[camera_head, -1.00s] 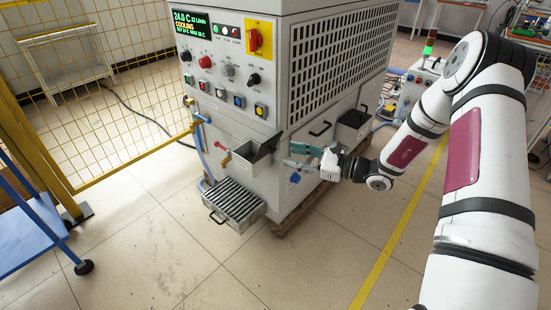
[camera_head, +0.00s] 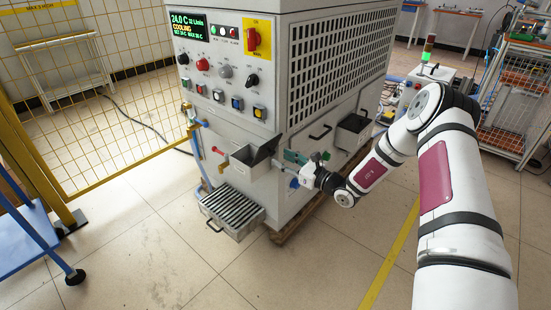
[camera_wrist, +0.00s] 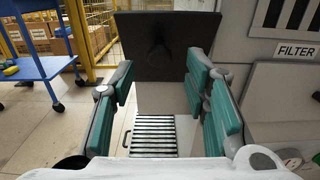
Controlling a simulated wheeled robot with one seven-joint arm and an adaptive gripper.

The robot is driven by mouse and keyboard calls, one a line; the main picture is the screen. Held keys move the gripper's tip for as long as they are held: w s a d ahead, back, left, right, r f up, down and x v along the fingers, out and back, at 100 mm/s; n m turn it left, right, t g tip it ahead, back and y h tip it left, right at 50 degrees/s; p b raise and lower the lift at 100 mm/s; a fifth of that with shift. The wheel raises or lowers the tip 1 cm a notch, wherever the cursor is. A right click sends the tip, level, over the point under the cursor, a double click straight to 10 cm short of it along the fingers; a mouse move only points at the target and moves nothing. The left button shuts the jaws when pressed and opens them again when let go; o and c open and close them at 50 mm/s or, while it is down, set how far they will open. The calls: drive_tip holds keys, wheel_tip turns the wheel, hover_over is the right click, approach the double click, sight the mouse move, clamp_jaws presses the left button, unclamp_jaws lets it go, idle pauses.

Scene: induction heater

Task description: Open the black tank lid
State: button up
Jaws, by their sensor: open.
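The black tank lid (camera_head: 266,151) stands raised and tilted on the small white tank (camera_head: 241,161) on the front of the heater cabinet. In the wrist view the lid (camera_wrist: 158,46) is a dark, nearly upright plate with a round dark mark on it, and the pale tank wall shows below it. My gripper (camera_head: 293,164) is open at the right of the lid, near the cabinet corner. In the wrist view my gripper (camera_wrist: 160,88) has its teal fingers spread, with the lid seen beyond and between them. I cannot tell whether a finger touches the lid.
A slatted metal tray (camera_head: 232,207) juts out low below the tank. A second dark-topped box (camera_head: 352,128) and a black handle (camera_head: 320,132) are on the cabinet's right side. A yellow mesh fence (camera_head: 100,110) and blue cart (camera_head: 35,225) stand left. The front floor is clear.

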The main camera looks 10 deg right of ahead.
drive_tip(key=shift+b+x, duration=0.35)
drive_tip(key=shift+x, duration=1.7)
drive_tip(key=shift+c, duration=0.2)
clamp_jaws()
